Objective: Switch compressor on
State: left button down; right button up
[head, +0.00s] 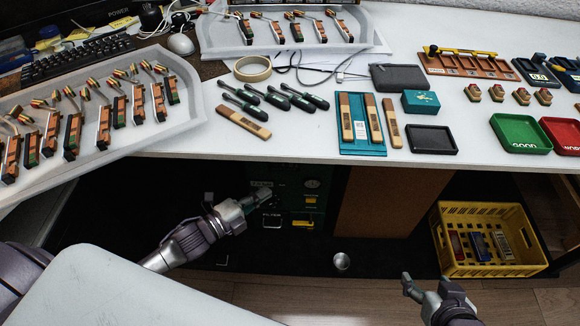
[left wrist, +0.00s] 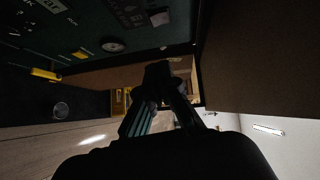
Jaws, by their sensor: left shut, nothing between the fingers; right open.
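The compressor is a dark green panel (head: 290,205) in the shadow under the workbench. It bears a round gauge (head: 312,184), pale labels and a yellow part (head: 303,224). Its panel also fills the upper left of the left wrist view (left wrist: 75,25), with the gauge (left wrist: 113,45) and the yellow part (left wrist: 45,74). My left gripper (head: 260,193) is shut and empty in front of the panel's upper left; contact cannot be told. Its fingers (left wrist: 158,72) show dark in the left wrist view. My right gripper (head: 412,284) is open above the floor. I cannot make out the switch clearly.
The white bench top (head: 330,135) overhangs the compressor. It holds trays of piano parts, green-handled tools (head: 290,97) and wooden strips. A yellow crate (head: 487,272) stands under the bench at the right. A brown panel (head: 378,200) stands right of the compressor.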

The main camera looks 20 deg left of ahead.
pick_arm(q)
jog(key=b+x, duration=0.1)
jog(key=x, duration=0.3)
jog(key=w+a+b+x, duration=0.1)
jog(key=x, duration=0.3)
jog(key=a+b+x, duration=0.1)
jog(key=x, duration=0.3)
jog(key=shift+w+a+f, duration=0.1)
jog(key=shift+w+a, duration=0.1)
jog(key=shift+w, duration=0.1)
pick_arm(e)
jog(key=w+a+r+t+y, duration=0.1)
jog(key=w+a+r+t, duration=0.1)
jog(key=r+t, duration=0.3)
jog(key=w+a+r+t+y, duration=0.2)
jog(key=w+r+t, duration=0.2)
jog(key=r, duration=0.4)
jog(key=shift+w+n+t, duration=0.3)
jog(key=shift+w+t, duration=0.1)
jog(key=shift+w, duration=0.35)
jog(key=shift+r, duration=0.1)
pick_arm(q)
jog(key=shift+w+b, duration=0.15)
jog(key=shift+b, duration=0.55)
pick_arm(e)
jog(key=r+t, duration=0.2)
jog(key=r, duration=0.1)
jog(key=shift+s+a, duration=0.2)
